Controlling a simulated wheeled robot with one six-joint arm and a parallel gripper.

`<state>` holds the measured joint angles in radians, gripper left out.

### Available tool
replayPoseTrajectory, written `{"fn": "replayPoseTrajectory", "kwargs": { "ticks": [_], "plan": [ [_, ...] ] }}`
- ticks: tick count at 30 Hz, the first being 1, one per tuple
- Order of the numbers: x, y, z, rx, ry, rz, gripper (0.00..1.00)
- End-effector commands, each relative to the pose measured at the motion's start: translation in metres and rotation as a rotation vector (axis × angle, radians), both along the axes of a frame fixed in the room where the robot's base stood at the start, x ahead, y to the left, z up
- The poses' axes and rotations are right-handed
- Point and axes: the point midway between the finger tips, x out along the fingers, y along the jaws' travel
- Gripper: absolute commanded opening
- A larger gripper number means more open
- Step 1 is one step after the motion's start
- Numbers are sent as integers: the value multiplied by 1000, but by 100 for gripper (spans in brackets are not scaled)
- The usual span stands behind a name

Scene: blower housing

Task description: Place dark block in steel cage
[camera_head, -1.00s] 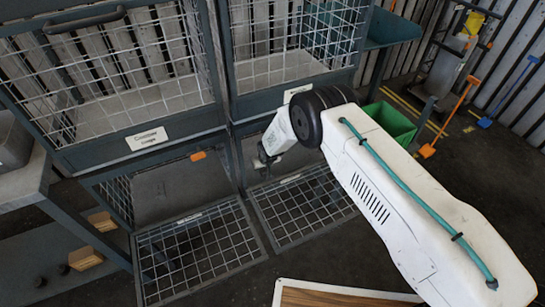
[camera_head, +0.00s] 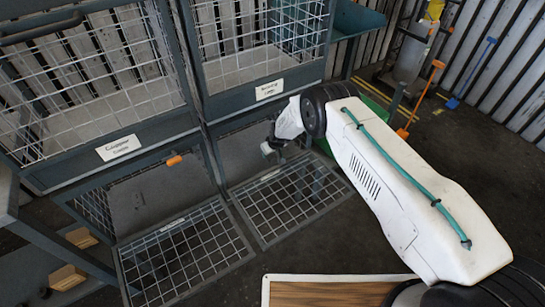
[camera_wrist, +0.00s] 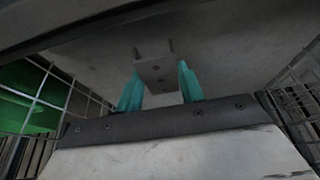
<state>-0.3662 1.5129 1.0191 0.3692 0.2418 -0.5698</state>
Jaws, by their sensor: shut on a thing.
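My gripper (camera_head: 272,150) is at the front of the lower right cage, under the upper right cage. In the wrist view, its two teal fingers (camera_wrist: 159,70) are shut on a grey block (camera_wrist: 156,76) with two thin prongs. In the head view the block is too small to tell from the gripper. The lower right steel cage has its mesh door (camera_head: 290,203) folded down and open. Its inside is partly hidden by my arm. Grey panel and side mesh (camera_wrist: 300,85) surround the gripper in the wrist view.
The lower left cage also has its mesh door (camera_head: 185,255) down; an orange piece (camera_head: 174,160) shows at its top. Labelled upper mesh cages (camera_head: 120,148) hang above. A green bin (camera_wrist: 25,95) stands beyond the cage. A wood-topped board (camera_head: 325,292) lies in front.

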Motion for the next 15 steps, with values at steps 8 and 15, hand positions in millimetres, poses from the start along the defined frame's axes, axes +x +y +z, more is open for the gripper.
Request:
{"fn": "replayPoseTrajectory", "kwargs": {
  "ticks": [8,15],
  "plan": [
    [6,-10,-28,0,1,1,10],
    [7,-10,-35,1,-1,0,10]
  ]
}}
